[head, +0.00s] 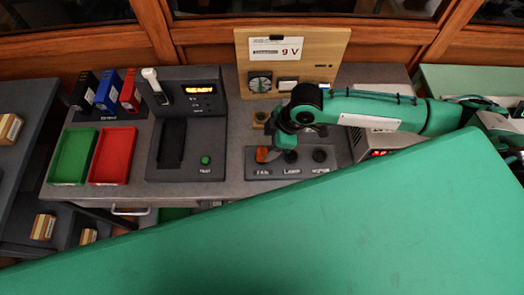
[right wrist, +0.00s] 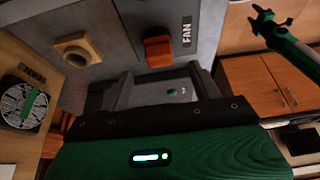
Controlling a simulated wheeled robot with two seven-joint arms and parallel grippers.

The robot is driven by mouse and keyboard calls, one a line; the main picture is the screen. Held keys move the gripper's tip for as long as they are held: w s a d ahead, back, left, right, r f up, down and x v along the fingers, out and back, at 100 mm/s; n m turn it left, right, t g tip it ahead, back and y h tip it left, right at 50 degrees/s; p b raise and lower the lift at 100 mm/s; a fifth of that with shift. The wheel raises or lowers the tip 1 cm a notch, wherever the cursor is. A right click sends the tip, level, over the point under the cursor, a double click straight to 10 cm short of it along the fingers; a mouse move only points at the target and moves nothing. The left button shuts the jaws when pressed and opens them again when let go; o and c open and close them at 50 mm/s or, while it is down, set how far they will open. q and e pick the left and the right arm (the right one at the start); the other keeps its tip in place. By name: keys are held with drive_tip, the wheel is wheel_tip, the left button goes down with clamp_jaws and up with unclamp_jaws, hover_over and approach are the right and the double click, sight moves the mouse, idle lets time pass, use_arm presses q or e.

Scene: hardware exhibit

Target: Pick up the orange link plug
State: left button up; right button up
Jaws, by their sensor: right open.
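The orange link plug (head: 263,154) sits at the FAN position of the grey socket panel (head: 291,171), left of the dark LAMP and MOTOR sockets. The plug shows clearly beside the FAN label in the right wrist view (right wrist: 158,50). My right gripper (head: 285,138) is over the panel, close to the plug; its dark fingers partly cover the area around it. In the right wrist view the right gripper (right wrist: 160,88) is open and empty, with the plug beyond its fingers. A small dark gripper, seemingly my left one (right wrist: 268,20), shows at upper right; its jaws are too small to judge.
A wooden block with a round centre (right wrist: 78,48) stands near the plug. A wooden board with meters (head: 292,65) rises behind. A dark tester (head: 188,130), a green tray (head: 72,156) and a red tray (head: 113,156) stand left. A light box (head: 372,143) is at right.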

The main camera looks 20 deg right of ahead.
sight(264, 151)
drive_tip(key=shift+a+f+p, duration=0.2)
drive_tip(key=shift+f+p, duration=0.3)
drive_tip(key=shift+f, duration=0.15)
drive_tip(key=p+x, duration=0.1)
drive_tip(key=x, duration=0.2)
drive_tip(key=shift+w+f, duration=0.1)
drive_tip(key=shift+f, duration=0.3)
drive_tip(key=c, duration=1.1)
use_arm(q)
drive_tip(key=shift+w+r, duration=0.7)
drive_tip(key=shift+r, duration=0.3)
wheel_tip(264, 151, down, 3)
drive_tip(key=b, duration=0.3)
drive_tip(key=shift+w, duration=0.1)
use_arm(e)
wheel_tip(264, 151, up, 20)
drive_tip(key=shift+r, duration=0.1)
